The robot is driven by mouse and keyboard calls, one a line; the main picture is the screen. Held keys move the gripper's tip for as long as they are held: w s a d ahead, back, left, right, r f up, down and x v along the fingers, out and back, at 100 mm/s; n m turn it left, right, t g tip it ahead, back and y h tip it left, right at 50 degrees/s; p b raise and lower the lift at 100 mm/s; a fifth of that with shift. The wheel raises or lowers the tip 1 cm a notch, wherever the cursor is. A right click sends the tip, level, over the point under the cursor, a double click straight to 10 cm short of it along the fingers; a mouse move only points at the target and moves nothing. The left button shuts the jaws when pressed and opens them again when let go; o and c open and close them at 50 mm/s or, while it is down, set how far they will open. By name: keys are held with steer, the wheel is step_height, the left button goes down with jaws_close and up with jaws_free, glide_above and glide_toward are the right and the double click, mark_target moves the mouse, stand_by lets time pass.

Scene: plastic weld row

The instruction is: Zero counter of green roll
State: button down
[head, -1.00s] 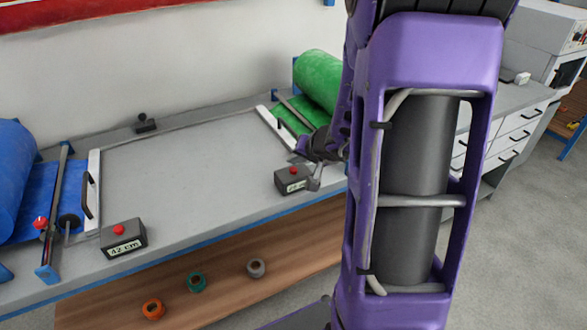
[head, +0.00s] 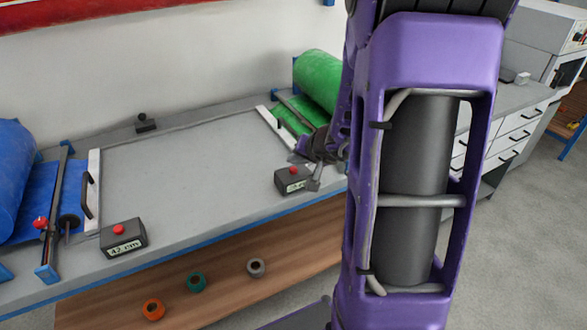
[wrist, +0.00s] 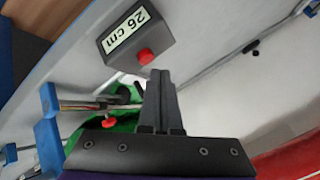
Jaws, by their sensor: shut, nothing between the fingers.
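The green roll (head: 319,79) lies at the far right end of the bench, with green sheet running from it. Its counter is a dark grey box (head: 290,183) with a red button (head: 293,170) on top. In the wrist view the counter (wrist: 118,30) reads 26 cm, and its red button (wrist: 146,56) is just beyond my fingertips. My gripper (wrist: 160,73) is shut and empty, with its fingers together. In the head view my gripper (head: 314,182) is just right of the counter. I cannot tell whether it touches the box.
A blue roll (head: 12,175) stands at the left end, with another counter (head: 123,238) reading 42 cm. A small black object (head: 145,123) is at the bench's back edge. Several tape rings, one orange (head: 153,309), lie on the lower shelf. The bench middle is clear.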

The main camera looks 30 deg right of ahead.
steer(key=shift+f+b, duration=0.3)
steer(key=shift+f, duration=0.15)
steer(key=shift+f, duration=0.45)
stand_by(0.5)
steer(key=shift+r, duration=0.1)
steer(key=shift+r+p, duration=0.35)
steer(key=shift+r, duration=0.45)
step_height(320, 180, up, 5)
steer(key=p, duration=0.3)
stand_by(0.3)
stand_by(0.7)
